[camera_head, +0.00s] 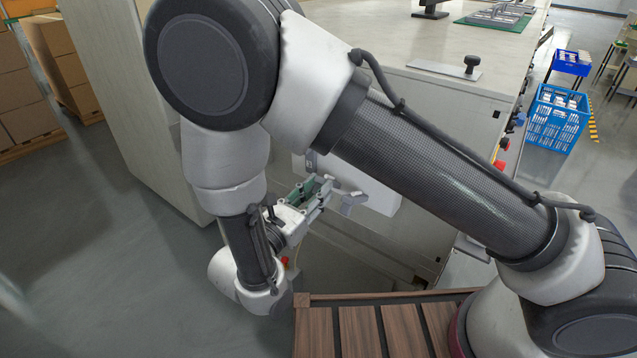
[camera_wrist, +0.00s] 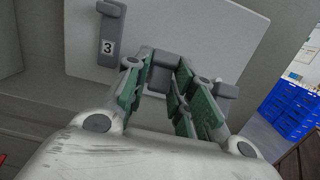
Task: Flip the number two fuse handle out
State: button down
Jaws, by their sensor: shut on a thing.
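A pale panel (camera_wrist: 85,65) on the cabinet carries grey fuse handles. The handle labelled 3 (camera_wrist: 112,30) is at the upper left of the wrist view, clear of my fingers. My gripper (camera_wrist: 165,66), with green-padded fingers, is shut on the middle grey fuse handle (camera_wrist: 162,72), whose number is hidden. Another grey handle (camera_wrist: 226,90) shows just right of my right finger; its label is hidden. In the head view my gripper (camera_head: 318,191) reaches the panel (camera_head: 378,190) from the left. My arm covers much of the cabinet there.
The cabinet (camera_head: 440,105) stands behind my arm, with a black knob plate (camera_head: 445,69) on top. A slatted wooden surface (camera_head: 362,330) lies at the bottom. Blue crates (camera_head: 556,118) stand at the right. The grey floor (camera_head: 90,235) at left is clear.

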jog(key=shift+f+t+h, duration=0.5)
jog(key=shift+f+t, duration=0.1)
jog(key=shift+f, duration=0.15)
jog(key=c, duration=1.3)
grip_release()
jog(key=shift+d, duration=0.1)
jog(key=v, duration=1.2)
jog(key=shift+f, duration=0.1)
